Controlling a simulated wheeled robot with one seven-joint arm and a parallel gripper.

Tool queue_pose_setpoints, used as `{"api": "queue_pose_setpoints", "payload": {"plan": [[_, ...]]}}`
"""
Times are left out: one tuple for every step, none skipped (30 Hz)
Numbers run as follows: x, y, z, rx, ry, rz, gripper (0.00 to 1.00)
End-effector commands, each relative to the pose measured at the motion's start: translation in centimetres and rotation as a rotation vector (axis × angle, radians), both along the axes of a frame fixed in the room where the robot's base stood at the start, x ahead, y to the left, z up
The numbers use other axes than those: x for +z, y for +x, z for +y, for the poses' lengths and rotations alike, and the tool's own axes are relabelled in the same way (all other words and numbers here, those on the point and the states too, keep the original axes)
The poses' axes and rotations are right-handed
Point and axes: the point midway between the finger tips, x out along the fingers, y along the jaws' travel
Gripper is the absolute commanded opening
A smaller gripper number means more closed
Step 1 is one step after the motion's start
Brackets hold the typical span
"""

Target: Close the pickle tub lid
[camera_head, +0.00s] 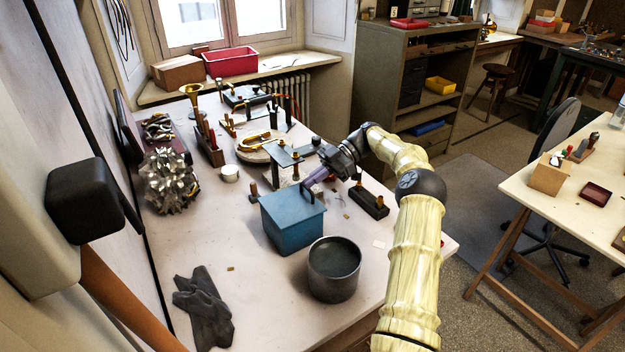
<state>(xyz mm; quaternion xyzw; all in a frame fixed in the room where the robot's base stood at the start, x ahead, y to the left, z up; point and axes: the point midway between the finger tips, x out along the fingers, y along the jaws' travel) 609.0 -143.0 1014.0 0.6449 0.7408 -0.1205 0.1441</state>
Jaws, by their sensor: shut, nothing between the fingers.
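The blue box-shaped tub (288,238) stands on the white workbench, near the middle of the picture. Its flat blue lid (285,208) lies over the top, and no opening shows from this side. I cannot tell whether the lid sits fully flush. A dark upright loop, perhaps a handle, shows near the lid's right rear part. My gripper (310,188), with purple fingers, is shut and empty at the lid's rear right edge, close to that loop. I cannot tell whether it touches the lid. The tub's far side is hidden.
A dark open round pot (334,270) stands just in front of the tub. A dark block (369,200) lies to the right, and a crumpled dark glove (203,305) lies front left. Tools and a clamp stand (285,157) crowd behind. The bench left of the tub is fairly clear.

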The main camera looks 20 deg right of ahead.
Motion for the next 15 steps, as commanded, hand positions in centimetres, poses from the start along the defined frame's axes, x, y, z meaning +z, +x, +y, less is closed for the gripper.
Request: {"api": "queue_pose_setpoints", "payload": {"plan": [[-1.7,-0.4,-0.7,-0.004,-0.028,0.027,0.00],[-1.5,-0.4,-0.7,-0.004,-0.027,0.027,0.00],[-1.0,-0.4,-0.7,-0.004,-0.027,0.026,0.00],[-0.6,-0.4,-0.7,-0.005,-0.027,0.024,0.00],[-0.2,-0.4,-0.7,-0.005,-0.025,0.023,0.00],[0.5,-0.4,-0.7,-0.006,-0.025,0.020,0.00],[1.1,-0.4,-0.7,-0.007,-0.024,0.019,0.00],[1.8,-0.4,-0.7,-0.007,-0.024,0.017,0.00],[2.7,-0.4,-0.6,-0.006,-0.022,0.012,0.00],[3.4,-0.4,-0.5,-0.005,-0.021,0.010,0.00],[4.0,-0.4,-0.3,-0.004,-0.018,0.009,0.00],[5.0,-0.4,-0.1,-0.002,-0.015,0.005,0.00],[5.7,-0.3,-0.1,-0.001,-0.014,0.003,0.00],[6.3,-0.3,0.0,0.000,-0.013,0.001,0.00],[7.0,-0.3,0.2,0.001,-0.011,0.000,0.00]]}}
